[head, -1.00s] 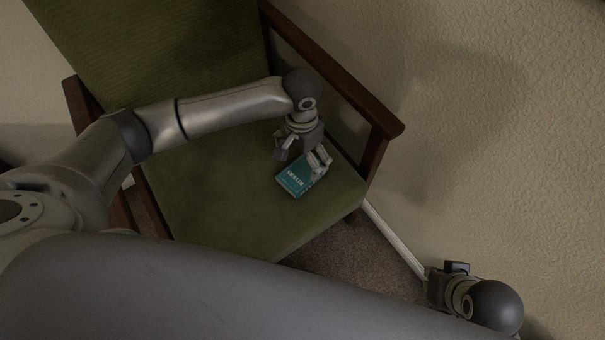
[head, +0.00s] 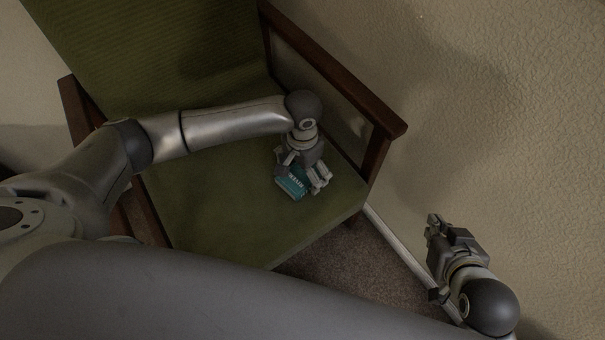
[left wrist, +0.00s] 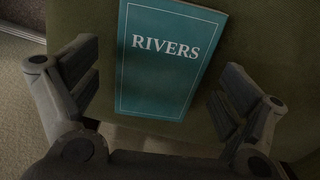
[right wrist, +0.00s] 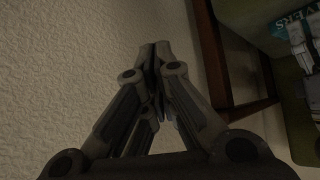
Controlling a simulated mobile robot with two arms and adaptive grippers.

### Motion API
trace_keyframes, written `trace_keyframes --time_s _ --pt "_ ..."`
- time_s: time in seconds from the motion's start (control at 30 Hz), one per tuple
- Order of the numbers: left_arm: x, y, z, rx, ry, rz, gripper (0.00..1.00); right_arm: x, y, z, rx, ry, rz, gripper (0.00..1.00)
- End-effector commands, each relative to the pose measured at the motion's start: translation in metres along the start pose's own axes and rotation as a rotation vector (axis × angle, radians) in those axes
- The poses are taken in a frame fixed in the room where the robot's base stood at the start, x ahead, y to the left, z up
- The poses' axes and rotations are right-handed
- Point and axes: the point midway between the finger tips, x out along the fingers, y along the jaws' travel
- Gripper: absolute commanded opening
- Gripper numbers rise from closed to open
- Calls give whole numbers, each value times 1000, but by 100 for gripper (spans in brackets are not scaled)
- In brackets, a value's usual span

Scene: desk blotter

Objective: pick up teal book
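The teal book (head: 290,187) lies flat on the green chair seat, with the title RIVERS on its cover. In the left wrist view the book (left wrist: 172,70) lies between the two spread fingers, with a gap on each side. My left gripper (head: 301,178) is open over the book, one finger to each side, and partly covers it in the head view. My right gripper (head: 434,257) is away from the chair, near the wall. In the right wrist view its fingertips (right wrist: 157,58) meet with nothing seen between them. A corner of the book (right wrist: 291,22) shows there too.
The green chair seat (head: 215,205) has free room left of and in front of the book. A wooden armrest (head: 335,75) runs behind and to the right, its front post close to my left gripper. The textured wall (head: 520,130) stands on the right.

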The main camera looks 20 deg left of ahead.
Motion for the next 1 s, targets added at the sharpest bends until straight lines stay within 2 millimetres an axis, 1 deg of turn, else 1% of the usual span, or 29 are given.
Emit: trace_keyframes --time_s 0.03,0.07,0.37,0.77,0.83,1.0 --pt "0 0 0 0 0 0 86 0 0 0 0 0 0 0" --pt "0 0 0 0 0 0 82 0 0 0 0 0 0 0" --pt "0 0 0 0 0 0 43 0 0 0 0 -1 0 0" --pt "-3 0 0 0 1 0 42 -1 0 2 0 -16 0 0" --pt "-5 0 0 0 1 0 42 -3 1 8 1 -43 2 0" --pt "-14 0 -1 -1 2 1 42 -10 4 31 3 -152 8 0"
